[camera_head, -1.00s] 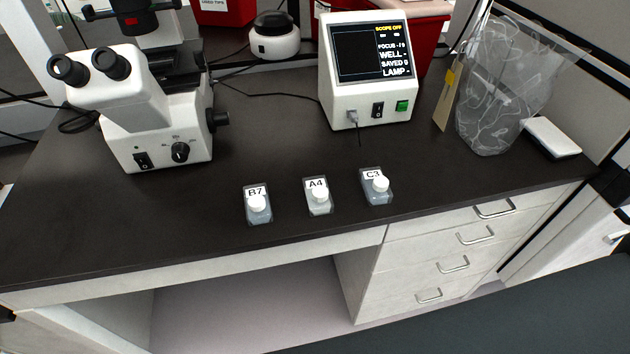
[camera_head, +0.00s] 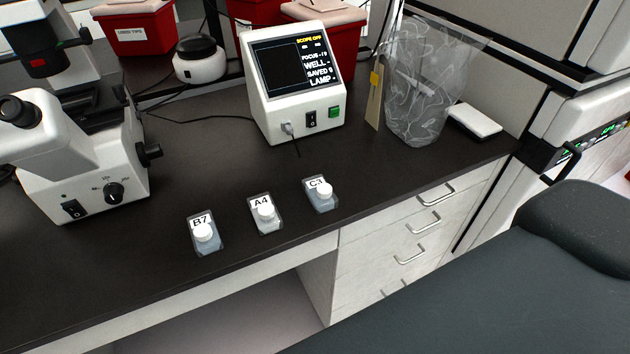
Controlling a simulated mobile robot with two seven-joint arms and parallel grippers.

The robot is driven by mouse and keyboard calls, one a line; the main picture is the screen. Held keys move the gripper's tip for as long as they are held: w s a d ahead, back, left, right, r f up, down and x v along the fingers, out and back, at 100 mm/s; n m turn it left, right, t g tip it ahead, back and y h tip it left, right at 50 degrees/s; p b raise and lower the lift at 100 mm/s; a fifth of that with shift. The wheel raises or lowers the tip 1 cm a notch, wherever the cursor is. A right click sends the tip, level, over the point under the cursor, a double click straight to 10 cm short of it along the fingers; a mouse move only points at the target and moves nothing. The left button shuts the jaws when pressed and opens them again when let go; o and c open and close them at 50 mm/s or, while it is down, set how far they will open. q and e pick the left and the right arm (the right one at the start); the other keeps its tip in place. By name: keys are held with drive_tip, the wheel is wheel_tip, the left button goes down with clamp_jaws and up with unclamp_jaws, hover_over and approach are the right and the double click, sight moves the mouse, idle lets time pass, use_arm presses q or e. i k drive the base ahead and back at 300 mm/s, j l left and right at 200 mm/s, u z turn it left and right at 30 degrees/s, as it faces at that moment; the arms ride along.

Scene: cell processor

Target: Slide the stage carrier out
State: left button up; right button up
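I cannot make out a stage carrier for certain in the head view. A white microscope (camera_head: 85,165) stands at the left of the dark bench, partly cut off by the picture's left edge. Its dark stage area (camera_head: 90,98) shows behind the eyepiece. A white cabinet with a green-lit panel (camera_head: 590,135) stands at the right edge, with a dark handle on its front. Neither of my grippers is in view.
Flasks B7 (camera_head: 205,235), A4 (camera_head: 265,214) and C3 (camera_head: 321,194) lie near the bench's front edge. A control box (camera_head: 295,90) with a screen reading "SCOPE OFF" stands behind them. A clear bag (camera_head: 420,85) stands right of it. A dark padded shape (camera_head: 520,275) fills the lower right.

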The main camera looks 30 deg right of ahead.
sight(89, 105)
drive_tip(key=k+l, duration=0.1)
drive_tip(key=l, duration=0.25)
drive_tip(key=k+l+z, duration=0.1)
drive_tip(key=l, duration=0.3)
drive_tip(key=k+l, duration=0.15)
drive_tip(key=l, duration=0.2)
drive_tip(key=k+l+z, duration=0.1)
drive_tip(key=l, duration=0.3)
